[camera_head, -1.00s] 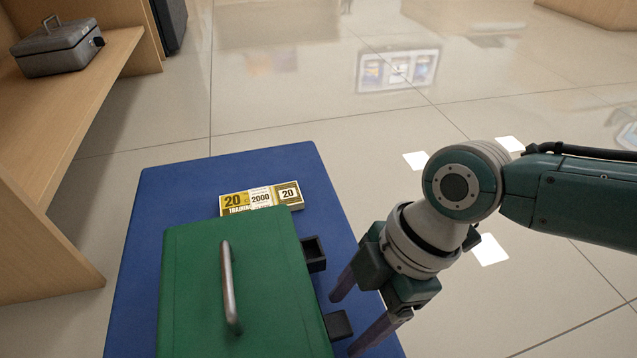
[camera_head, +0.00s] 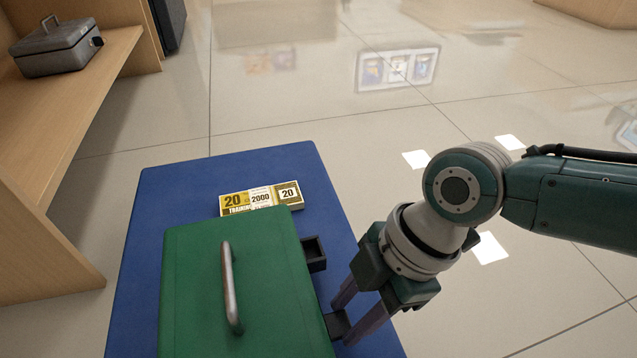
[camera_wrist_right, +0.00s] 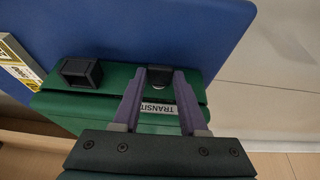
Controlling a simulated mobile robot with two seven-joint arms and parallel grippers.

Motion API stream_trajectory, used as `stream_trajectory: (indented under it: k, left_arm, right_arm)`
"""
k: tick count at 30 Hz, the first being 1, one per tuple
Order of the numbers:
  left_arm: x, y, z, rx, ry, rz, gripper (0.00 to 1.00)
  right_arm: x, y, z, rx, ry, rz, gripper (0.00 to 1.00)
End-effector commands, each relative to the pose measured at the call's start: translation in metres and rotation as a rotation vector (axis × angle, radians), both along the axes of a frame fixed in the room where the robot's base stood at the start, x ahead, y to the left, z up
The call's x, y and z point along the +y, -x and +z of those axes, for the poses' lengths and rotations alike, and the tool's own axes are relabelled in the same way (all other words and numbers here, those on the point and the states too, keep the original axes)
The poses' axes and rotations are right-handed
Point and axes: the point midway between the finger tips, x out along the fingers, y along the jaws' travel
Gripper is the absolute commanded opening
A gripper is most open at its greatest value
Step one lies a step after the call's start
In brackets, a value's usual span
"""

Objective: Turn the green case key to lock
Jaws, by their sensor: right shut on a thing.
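The green case (camera_head: 190,280) lies closed on the blue mat (camera_head: 165,200) in the head view, with a metal handle on its lid. A dark block-like key (camera_head: 338,324) sticks out from the case's right side, and it also shows in the wrist view (camera_wrist_right: 160,74). My right gripper (camera_head: 343,322) has its purple fingers on either side of this key and is shut on it. The fingers partly cover the key and the white "TRANSIT" label (camera_wrist_right: 158,108). My left gripper is not in view.
A banknote bundle (camera_head: 260,197) lies behind the case. A grey cash box (camera_head: 57,50) stands on the wooden counter at left. Open floor is to the right.

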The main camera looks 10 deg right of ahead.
Motion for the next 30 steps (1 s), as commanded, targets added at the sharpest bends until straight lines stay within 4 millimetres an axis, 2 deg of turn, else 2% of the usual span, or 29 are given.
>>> stream_trajectory:
  k: [8, 18, 25, 30]
  left_arm:
    - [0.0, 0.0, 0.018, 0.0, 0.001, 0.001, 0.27]
    - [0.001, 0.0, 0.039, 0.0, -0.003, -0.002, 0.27]
    - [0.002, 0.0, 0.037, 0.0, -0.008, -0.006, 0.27]
    - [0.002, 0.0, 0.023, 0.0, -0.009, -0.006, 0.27]
  right_arm:
    - [-0.001, 0.006, 0.003, -0.12, -0.006, 0.002, 0.0]
    - [-0.001, 0.016, -0.002, -0.418, -0.025, 0.002, 0.0]
    - [0.0, 0.022, -0.009, -0.632, -0.04, -0.005, 0.0]
    - [-0.001, 0.024, -0.016, -0.794, -0.049, -0.008, 0.0]
